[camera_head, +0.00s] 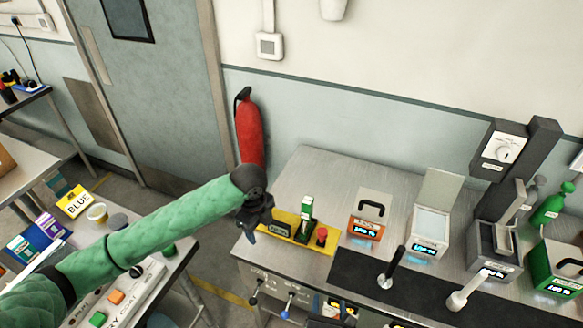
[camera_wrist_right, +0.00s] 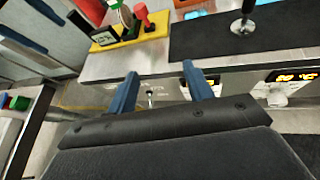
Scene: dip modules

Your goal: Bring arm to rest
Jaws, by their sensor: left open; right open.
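My left arm in its green sleeve (camera_head: 160,222) reaches in from the left in the head view. Its gripper (camera_head: 260,228) hangs over the left end of the metal bench, close to the yellow base (camera_head: 297,238). It is open with nothing seen in it, though its tips are small and partly dark. My right gripper (camera_wrist_right: 163,88) shows in the right wrist view. Its two blue fingers are apart and empty, in front of the bench's front edge. I cannot make out the right arm in the head view. Blue fingers (camera_wrist_right: 85,42) of the left gripper show at upper left in the wrist view.
The metal bench (camera_head: 318,180) carries a red button (camera_head: 321,236), an orange box (camera_head: 366,226), a white lidded box (camera_head: 430,225), a dark press (camera_head: 495,240) and a green box (camera_head: 560,275). Levers (camera_head: 287,300) stick out of its front. A white control box (camera_head: 120,295) stands lower left.

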